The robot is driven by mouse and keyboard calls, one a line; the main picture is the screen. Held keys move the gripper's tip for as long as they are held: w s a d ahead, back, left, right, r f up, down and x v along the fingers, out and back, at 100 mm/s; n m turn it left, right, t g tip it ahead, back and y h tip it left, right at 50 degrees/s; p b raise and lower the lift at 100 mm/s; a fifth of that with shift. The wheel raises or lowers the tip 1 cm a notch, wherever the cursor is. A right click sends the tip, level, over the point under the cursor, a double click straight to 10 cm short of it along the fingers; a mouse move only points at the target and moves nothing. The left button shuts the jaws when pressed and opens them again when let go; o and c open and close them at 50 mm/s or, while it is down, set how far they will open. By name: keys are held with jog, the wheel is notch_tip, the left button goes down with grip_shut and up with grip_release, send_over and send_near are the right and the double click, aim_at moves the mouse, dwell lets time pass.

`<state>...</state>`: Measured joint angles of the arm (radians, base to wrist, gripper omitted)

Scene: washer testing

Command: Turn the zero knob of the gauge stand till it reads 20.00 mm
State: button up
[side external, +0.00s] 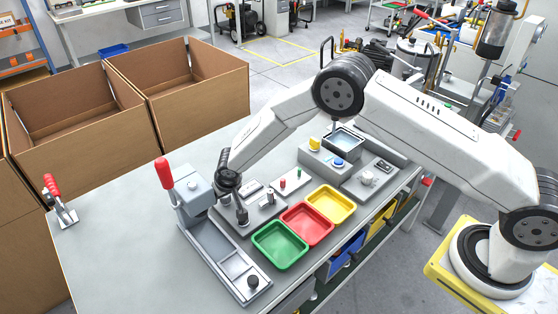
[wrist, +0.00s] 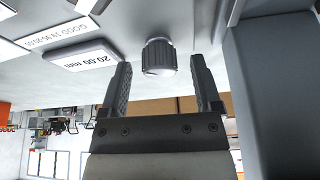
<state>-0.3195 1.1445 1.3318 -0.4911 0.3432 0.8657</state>
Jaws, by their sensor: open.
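In the wrist view the dark ribbed zero knob (wrist: 160,57) has a pale end face and projects from a light grey surface. My gripper (wrist: 160,64) is open, with one dark finger on each side of the knob. Gaps show between the knob and both fingers. The gauge's display (wrist: 82,60) appears upside down and reads 20.00 mm. A white label (wrist: 56,36) beside it starts with GOOD; its figures are small. In the side view my wrist (side external: 228,182) is low over the bench fixtures; the fingers and the knob cannot be made out clearly there.
A press with a red-handled lever (side external: 164,172) stands just left of my wrist. Green (side external: 256,262), red (side external: 287,229) and yellow (side external: 350,206) trays lie to the right. A large grey block (wrist: 272,90) fills the wrist view's right side. The bench (side external: 120,240) is clear at front left.

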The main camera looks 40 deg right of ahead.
jog(key=shift+r, duration=0.15)
jog(key=v, duration=0.7)
jog(key=shift+s+r, duration=0.15)
jog(key=shift+s, duration=0.05)
dwell(0.4)
jog(key=s+d+r+g, duration=0.1)
jog(key=s+d+r, duration=0.8)
jog(key=s+d, duration=0.25)
jog(key=s+d+r, duration=0.1)
jog(key=s+d, duration=0.1)
jog(key=s, duration=0.5)
jog(key=s+d+r+n, duration=0.1)
jog(key=s+d, duration=0.1)
jog(key=s, duration=0.6)
jog(key=shift+d+r+g, duration=0.15)
jog(key=shift+d+g, duration=0.25)
jog(key=shift+w, duration=0.1)
dwell(0.4)
